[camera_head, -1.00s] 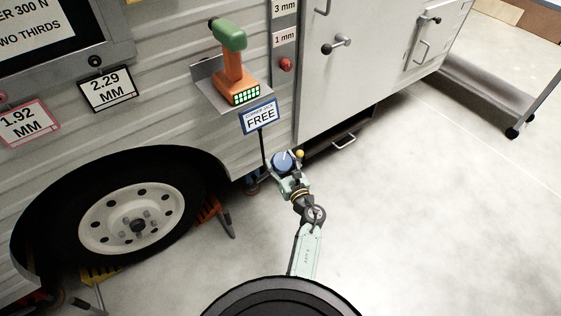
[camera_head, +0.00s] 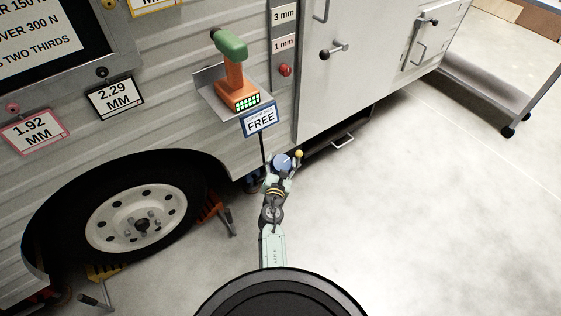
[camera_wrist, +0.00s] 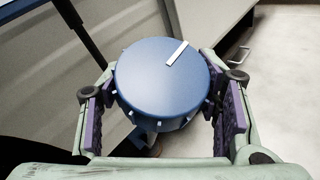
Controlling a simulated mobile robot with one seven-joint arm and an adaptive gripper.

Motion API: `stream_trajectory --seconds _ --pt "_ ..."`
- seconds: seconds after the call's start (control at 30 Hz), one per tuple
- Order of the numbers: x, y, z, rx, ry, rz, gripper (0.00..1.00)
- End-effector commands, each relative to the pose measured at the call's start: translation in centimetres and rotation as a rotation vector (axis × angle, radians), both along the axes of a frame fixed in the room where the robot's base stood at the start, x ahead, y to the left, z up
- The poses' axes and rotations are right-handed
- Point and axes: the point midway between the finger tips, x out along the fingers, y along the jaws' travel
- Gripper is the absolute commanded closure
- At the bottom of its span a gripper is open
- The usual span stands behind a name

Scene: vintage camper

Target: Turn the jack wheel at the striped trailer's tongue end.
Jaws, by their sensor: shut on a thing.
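The jack wheel is a blue round knob (camera_head: 281,160) with a white line on its top, low beside the trailer's side. In the wrist view the blue wheel (camera_wrist: 150,85) fills the middle, its white line pointing to the upper right. My gripper (camera_wrist: 165,112) has one purple-padded finger on each side of the wheel and is shut on it. In the head view my gripper (camera_head: 278,176) reaches the wheel from below, partly hiding it. A small yellow ball (camera_head: 299,154) shows just right of the wheel.
A sign reading FREE (camera_head: 261,120) stands on a thin post behind the wheel. An orange and green tool (camera_head: 233,72) sits on a shelf above. The trailer tyre (camera_head: 137,222) and an orange stand (camera_head: 212,212) are to the left. The floor (camera_head: 400,210) to the right is clear.

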Motion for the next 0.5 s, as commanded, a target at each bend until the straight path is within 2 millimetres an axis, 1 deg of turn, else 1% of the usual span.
stream_trajectory --seconds 0.2,0.5 --pt "-0.02 -0.14 -0.05 0.015 0.011 -0.032 0.70" --pt "-0.03 -0.18 -0.09 0.016 0.012 -0.035 0.70"
